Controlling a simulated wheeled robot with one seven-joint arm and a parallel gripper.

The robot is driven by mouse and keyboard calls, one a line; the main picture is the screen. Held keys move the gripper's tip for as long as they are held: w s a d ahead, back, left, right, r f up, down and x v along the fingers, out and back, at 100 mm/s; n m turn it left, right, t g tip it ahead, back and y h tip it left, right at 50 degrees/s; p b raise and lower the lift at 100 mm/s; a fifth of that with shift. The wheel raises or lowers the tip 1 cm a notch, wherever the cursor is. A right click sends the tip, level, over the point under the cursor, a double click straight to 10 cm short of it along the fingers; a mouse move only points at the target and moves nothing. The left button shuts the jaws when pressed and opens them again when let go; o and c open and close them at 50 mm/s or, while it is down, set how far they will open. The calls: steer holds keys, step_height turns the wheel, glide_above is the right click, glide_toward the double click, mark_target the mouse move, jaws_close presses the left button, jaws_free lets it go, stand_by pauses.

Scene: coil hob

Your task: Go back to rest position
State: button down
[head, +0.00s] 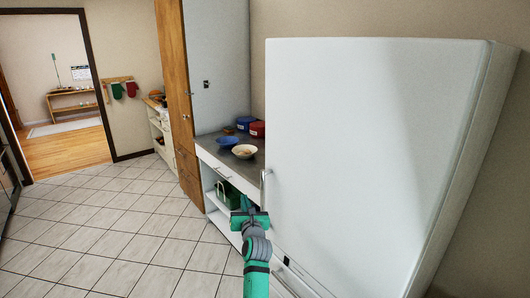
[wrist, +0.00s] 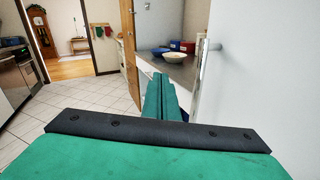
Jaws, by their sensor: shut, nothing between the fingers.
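My gripper (wrist: 161,98) is shut and empty, its two green fingers together in the wrist view. In the head view my gripper (head: 250,212) is at the lower middle, in front of the low counter unit and left of the white fridge (head: 375,150). The fridge's door handle (head: 264,187) is just to the right of my gripper in the head view. The handle (wrist: 202,72) also shows in the wrist view, to the right of the fingers and apart from them.
The counter (head: 220,150) holds a blue bowl (head: 227,141), a cream bowl (head: 244,151) and red and blue containers (head: 257,129). A green item (head: 228,194) sits on the shelf below. A tall wooden cabinet (head: 176,90) stands beyond. Tiled floor (head: 110,225) on the left is clear.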

steer(key=s+f+m+y, duration=0.1)
steer(key=s+f+m, duration=0.3)
steer(key=s+f, duration=0.7)
steer(key=s+f+m+y, duration=0.2)
steer(key=s+f+m, duration=0.2)
steer(key=s+f, duration=0.65)
steer(key=s+d+f+m+h, duration=0.15)
steer(key=s+m, duration=0.35)
steer(key=s, duration=0.6)
steer(key=s+d+f+m, duration=0.15)
steer(key=s+m, duration=0.35)
steer(key=s, duration=0.5)
steer(key=s+d+r+m+h, duration=0.2)
steer(key=s+m, duration=0.4)
steer(key=s, duration=0.4)
steer(key=s+d+r+m+g+h, duration=0.1)
steer(key=s+d+r+m+h, duration=0.1)
steer(key=s+m, duration=0.4)
steer(key=s+d+r+m+g+h, duration=0.1)
steer(key=s+m, duration=0.6)
steer(key=s, duration=0.7)
steer(key=shift+d+r+h, duration=0.55)
steer(key=shift+d+r, duration=0.45)
steer(key=shift+d, duration=0.55)
